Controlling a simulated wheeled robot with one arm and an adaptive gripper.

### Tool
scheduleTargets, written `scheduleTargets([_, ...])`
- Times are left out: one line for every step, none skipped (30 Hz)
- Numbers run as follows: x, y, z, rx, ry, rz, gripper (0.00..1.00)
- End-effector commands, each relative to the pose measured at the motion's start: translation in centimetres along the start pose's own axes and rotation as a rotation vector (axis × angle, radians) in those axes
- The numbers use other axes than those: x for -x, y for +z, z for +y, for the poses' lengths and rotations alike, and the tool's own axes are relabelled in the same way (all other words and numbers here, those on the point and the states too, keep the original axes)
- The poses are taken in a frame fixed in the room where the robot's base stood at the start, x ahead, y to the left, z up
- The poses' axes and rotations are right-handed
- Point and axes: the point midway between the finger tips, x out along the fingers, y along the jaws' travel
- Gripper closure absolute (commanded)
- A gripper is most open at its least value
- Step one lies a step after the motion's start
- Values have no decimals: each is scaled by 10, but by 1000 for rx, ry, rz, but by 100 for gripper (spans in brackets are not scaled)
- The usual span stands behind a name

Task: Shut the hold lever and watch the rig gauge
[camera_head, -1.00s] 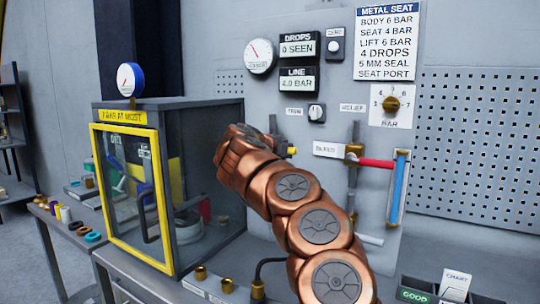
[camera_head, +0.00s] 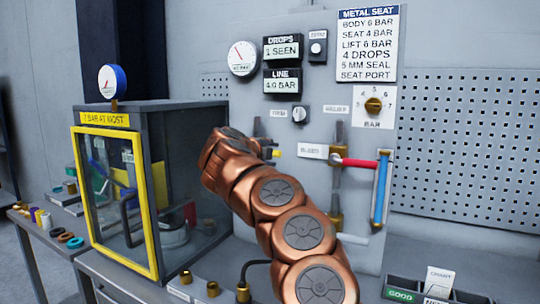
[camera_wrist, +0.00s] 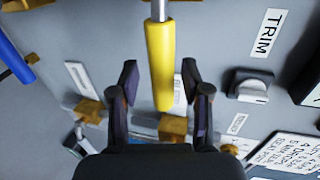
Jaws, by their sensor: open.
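In the wrist view a yellow lever handle (camera_wrist: 160,65) on a metal stem lies between the two fingers of my gripper (camera_wrist: 159,72). The fingers are open, with a gap on both sides of the handle. I read no label that names it the hold lever. In the head view only a small yellow tip (camera_head: 275,154) shows beyond my gripper (camera_head: 268,148); my arm hides the rest. A round white gauge (camera_head: 242,59) is on the panel; its needle points to the upper left. A blue-rimmed gauge (camera_head: 112,82) stands on the cabinet.
The drops display (camera_head: 283,48) reads 1 SEEN and the line display (camera_head: 290,81) reads 4.0 BAR. A red handle (camera_head: 358,162) and blue tube (camera_head: 382,188) are right of my arm. The yellow-framed cabinet (camera_head: 155,205) stands left. A TRIM knob (camera_wrist: 249,86) is beside my gripper.

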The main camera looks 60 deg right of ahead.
Motion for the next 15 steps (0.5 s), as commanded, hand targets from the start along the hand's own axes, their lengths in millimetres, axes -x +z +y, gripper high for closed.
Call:
scheduleTargets([0, 0, 0, 0, -1, 0, 53])
scheduleTargets([0, 0, 0, 0, -1, 0, 53])
scheduleTargets([0, 0, 0, 1, -1, 0, 53])
scheduleTargets([0, 0, 0, 1, -1, 0, 53])
scheduleTargets([0, 0, -1, 1, -1, 0, 53])
scheduleTargets([1, 0, -1, 1, -1, -1, 53])
scheduleTargets([1, 0, -1, 1, -2, -1, 53])
scheduleTargets([2, 0, -1, 1, -2, -1, 53])
scheduleTargets([4, 0, -1, 0, -2, -2, 53])
scheduleTargets([6, 0, -1, 0, -2, -2, 53])
scheduleTargets([8, 0, -1, 0, -1, -2, 53])
scheduleTargets([12, 0, -2, -1, -1, -2, 53])
scheduleTargets([16, 0, -2, -1, -1, -2, 53])
scheduleTargets([20, 0, -2, -1, -1, -3, 53])
scheduleTargets([26, 1, -2, 0, -3, -5, 53])
